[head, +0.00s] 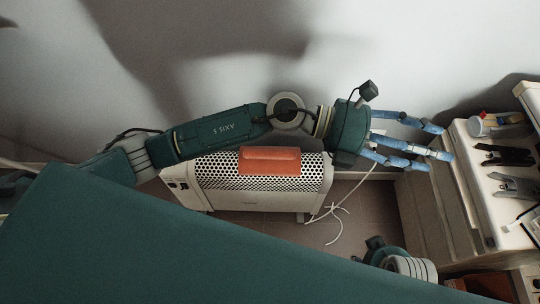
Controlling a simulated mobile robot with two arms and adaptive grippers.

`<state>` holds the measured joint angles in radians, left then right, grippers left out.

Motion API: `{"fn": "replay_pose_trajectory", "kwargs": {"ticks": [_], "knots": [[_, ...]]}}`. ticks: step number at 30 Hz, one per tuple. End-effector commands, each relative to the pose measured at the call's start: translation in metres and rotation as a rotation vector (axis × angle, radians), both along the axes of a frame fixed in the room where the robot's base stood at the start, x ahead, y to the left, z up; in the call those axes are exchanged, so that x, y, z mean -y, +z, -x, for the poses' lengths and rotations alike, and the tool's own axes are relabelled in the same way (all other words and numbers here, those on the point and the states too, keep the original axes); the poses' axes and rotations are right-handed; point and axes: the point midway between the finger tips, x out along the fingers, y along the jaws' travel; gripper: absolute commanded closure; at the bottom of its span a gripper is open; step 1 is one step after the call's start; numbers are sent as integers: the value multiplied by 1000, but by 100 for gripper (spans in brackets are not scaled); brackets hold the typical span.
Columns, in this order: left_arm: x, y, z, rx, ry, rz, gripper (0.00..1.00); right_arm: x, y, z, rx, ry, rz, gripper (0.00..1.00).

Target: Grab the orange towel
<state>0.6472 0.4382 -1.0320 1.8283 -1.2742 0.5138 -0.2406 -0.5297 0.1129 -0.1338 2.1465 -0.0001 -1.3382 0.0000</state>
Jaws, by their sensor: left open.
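The orange towel (270,161) lies folded over the top of a white heater (255,190) with a perforated front, below the middle of my left arm. My left gripper (428,142) is to the right of the towel, fingers spread and pointing right, open and empty. Its fingertips are near the left edge of a light cabinet top. Part of the towel's upper edge is close under the arm in the picture. I cannot see my right gripper; only a piece of an arm shows at the bottom right.
The light cabinet (462,180) at right carries staplers (505,155) and a clear container with coloured items (500,124). A white cable (335,218) hangs by the heater's right end. A grey wall rises behind, and brown floor shows in front of the heater.

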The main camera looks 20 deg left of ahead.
Motion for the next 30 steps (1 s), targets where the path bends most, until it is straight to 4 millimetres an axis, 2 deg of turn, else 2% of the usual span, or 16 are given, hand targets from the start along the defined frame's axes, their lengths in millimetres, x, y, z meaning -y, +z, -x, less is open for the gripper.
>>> {"fn": "replay_pose_trajectory", "kwargs": {"ticks": [1, 2, 3, 5, 6, 9, 12, 15, 19, 25, 30], "knots": [[-13, -43, -1, 114, -88, -192, 45, 0, -7, 0, -5, 0, 0, 60], [-26, -72, -1, 174, -144, -313, 45, 0, -11, 0, -6, 1, 0, 60], [-52, -108, -7, 241, -213, -480, 45, -1, -17, 0, -8, 1, 0, 60], [-101, -152, -23, 317, -297, -716, 45, -1, -24, 1, -11, 1, 0, 60], [-136, -171, -35, 347, -338, -856, 45, -1, -28, 0, -11, 2, 0, 60], [-218, -196, -65, 380, -407, -1143, 45, -1, -35, 1, -14, 2, 0, 60], [-281, -199, -86, 378, -441, -1341, 45, -1, -41, 1, -15, 3, 1, 60], [-316, -197, -96, 367, -457, -1452, 45, -1, -43, 1, -16, 4, 0, 60], [-332, -204, -99, 358, -466, -1499, 45, -1, -41, 0, -13, 3, 0, 60], [-331, -237, -98, 356, -465, -1496, 45, -1, -27, -1, -4, 1, -1, 60], [-330, -251, -98, 360, -465, -1495, 45, 0, -18, -1, -1, 1, -1, 60]]}}
